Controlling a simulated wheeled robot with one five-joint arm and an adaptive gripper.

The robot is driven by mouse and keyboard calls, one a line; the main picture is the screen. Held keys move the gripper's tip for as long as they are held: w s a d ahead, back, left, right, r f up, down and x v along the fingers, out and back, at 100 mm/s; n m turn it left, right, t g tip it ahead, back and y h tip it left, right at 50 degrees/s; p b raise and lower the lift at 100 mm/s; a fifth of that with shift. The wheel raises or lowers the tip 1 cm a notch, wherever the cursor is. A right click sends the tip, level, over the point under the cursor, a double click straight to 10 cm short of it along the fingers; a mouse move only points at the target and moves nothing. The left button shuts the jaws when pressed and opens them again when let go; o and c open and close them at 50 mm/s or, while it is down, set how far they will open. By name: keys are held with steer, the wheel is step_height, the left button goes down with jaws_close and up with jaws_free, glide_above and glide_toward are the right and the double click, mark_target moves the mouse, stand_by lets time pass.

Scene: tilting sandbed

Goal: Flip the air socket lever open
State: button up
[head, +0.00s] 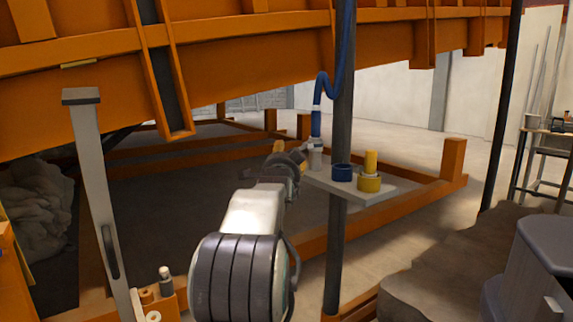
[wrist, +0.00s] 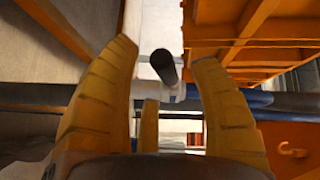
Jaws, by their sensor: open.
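The air socket (head: 315,157) is a pale grey fitting at the lower end of a blue hose (head: 318,110), by a dark post. In the head view my gripper (head: 280,152) is just left of the socket, and its fingers are small and partly hidden by my arm. In the wrist view my gripper (wrist: 165,54) is open, with yellow ribbed fingers to the left and right. A dark rounded lever handle (wrist: 164,66) shows between them, with visible gaps on both sides. It joins a pale pipe-like body (wrist: 172,92). Its depth relative to the fingertips is unclear.
A small pale shelf (head: 350,191) on the post carries a blue ring (head: 341,172) and a yellow fitting (head: 369,183). A large orange beam frame (head: 230,100) hangs overhead. A grey upright (head: 98,190) stands at left. Rocks (head: 440,265) lie at lower right.

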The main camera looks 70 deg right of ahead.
steer(key=shift+x, duration=1.25)
steer(key=shift+c, duration=0.2)
jaws_close()
